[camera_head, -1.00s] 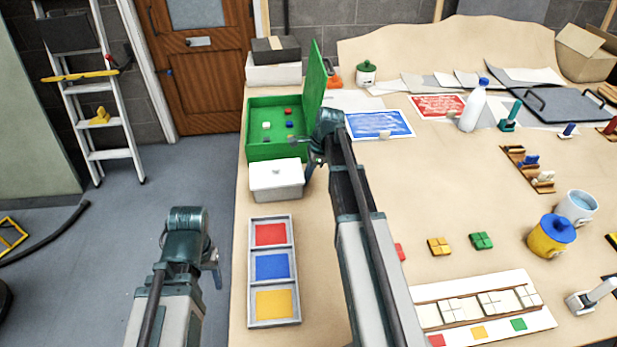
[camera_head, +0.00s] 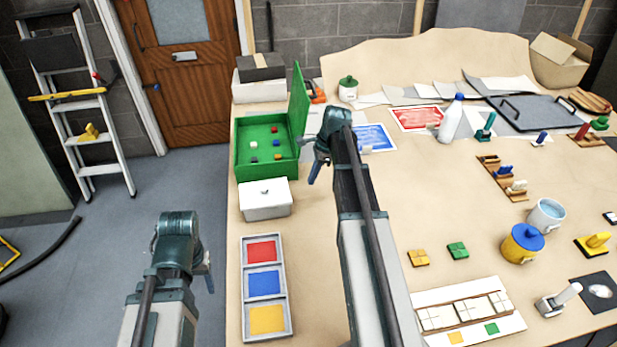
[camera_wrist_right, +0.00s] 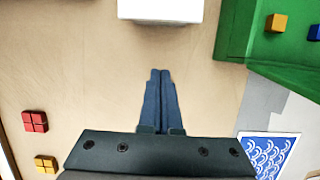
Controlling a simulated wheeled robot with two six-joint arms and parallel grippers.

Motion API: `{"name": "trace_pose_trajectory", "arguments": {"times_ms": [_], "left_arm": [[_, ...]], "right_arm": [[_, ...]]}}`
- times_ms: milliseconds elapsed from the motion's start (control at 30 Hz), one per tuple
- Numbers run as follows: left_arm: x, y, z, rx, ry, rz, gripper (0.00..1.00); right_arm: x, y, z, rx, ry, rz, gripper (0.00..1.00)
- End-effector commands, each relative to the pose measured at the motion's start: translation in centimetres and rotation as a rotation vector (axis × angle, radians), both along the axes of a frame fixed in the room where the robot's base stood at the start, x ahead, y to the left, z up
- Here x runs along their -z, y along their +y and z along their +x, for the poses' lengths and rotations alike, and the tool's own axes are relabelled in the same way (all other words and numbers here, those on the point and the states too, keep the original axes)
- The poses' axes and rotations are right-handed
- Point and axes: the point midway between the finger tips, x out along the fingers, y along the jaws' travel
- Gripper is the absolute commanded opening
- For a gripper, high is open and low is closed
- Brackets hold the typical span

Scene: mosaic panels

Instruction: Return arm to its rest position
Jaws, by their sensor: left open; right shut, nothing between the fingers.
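My right gripper (camera_head: 316,170) is shut and empty. It hangs above the bench, right of the white lidded box (camera_head: 265,203) and the open green box (camera_head: 300,110). In the right wrist view the two blue fingers (camera_wrist_right: 160,78) lie together over bare bench, with the white box (camera_wrist_right: 160,8) ahead of them and the green box (camera_wrist_right: 232,35) to the right. My left gripper (camera_head: 207,272) is open and empty, out over the floor left of the bench edge. It is seen from the side, so the gap between its fingers is hidden.
A grey tray (camera_head: 243,290) with red, blue and yellow panels lies on the near left of the bench (camera_head: 330,265). The blue print (camera_head: 376,138) lies beyond my right gripper. Yellow (camera_head: 419,258) and green (camera_head: 458,251) tiles lie right of my right arm. The ladder (camera_head: 112,140) stands far left.

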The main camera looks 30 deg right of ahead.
Motion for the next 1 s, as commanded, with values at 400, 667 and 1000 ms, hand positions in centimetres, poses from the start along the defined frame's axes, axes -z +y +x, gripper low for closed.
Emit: {"name": "trace_pose_trajectory", "arguments": {"times_ms": [400, 667, 1000], "left_arm": [[-1.7, 0.0, 0.0, 0.001, 0.000, 0.000, 0.58], [-1.6, 0.0, 0.0, 0.001, 0.000, 0.000, 0.58], [-1.3, 0.0, 0.0, 0.001, 0.000, 0.000, 0.58]], "right_arm": [[-1.7, -0.5, -0.2, 0.000, 0.000, 0.000, 0.00], [-1.4, 4.0, -1.5, -0.196, -0.019, -0.038, 0.00], [-0.5, 21.5, -11.4, -1.306, -0.106, -0.211, 0.00]]}}
